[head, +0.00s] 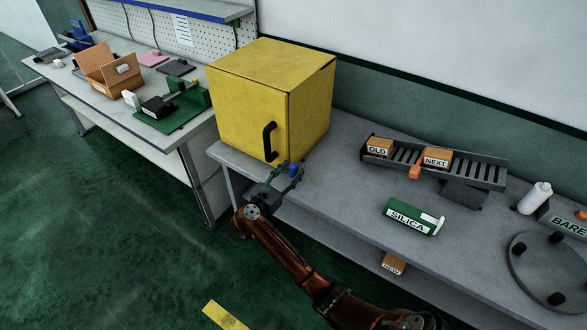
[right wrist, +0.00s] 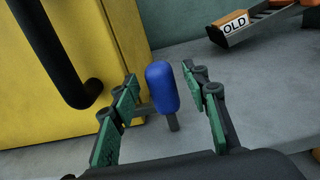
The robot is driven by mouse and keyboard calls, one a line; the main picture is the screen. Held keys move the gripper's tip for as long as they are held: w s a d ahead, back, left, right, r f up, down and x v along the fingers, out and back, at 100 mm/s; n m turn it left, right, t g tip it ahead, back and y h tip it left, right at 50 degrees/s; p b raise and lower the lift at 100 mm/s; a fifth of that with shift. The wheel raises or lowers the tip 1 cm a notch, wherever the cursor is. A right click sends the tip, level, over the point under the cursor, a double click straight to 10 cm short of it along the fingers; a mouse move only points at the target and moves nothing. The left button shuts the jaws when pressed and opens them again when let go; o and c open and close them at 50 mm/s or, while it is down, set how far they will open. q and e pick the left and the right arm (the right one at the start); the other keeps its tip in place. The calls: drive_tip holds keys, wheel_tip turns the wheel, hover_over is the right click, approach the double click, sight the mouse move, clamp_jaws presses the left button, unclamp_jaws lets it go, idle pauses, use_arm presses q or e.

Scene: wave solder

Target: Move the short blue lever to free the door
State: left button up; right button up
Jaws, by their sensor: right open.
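The yellow cabinet (head: 275,98) stands on the left end of the grey bench, and its door (head: 248,113) looks shut. A black handle (head: 269,141) is on the door. The short blue lever (right wrist: 162,88) stands upright by the cabinet's lower front, and it also shows in the head view (head: 294,170). My right gripper (right wrist: 160,95) is open, with its green-padded fingers on either side of the lever. I cannot tell whether a finger touches it. In the head view my right gripper (head: 278,180) is at the bench's front edge. My left gripper is not in view.
Right of the cabinet, a rack (head: 435,163) holds boxes marked OLD (head: 379,146) and NEXT (head: 437,157). A green SILICA box (head: 412,216) lies in front of it. The door handle (right wrist: 62,50) is close to my right gripper's left finger. Bare bench lies right of the lever.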

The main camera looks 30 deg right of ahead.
drive_tip(key=shift+x, duration=1.05)
clamp_jaws()
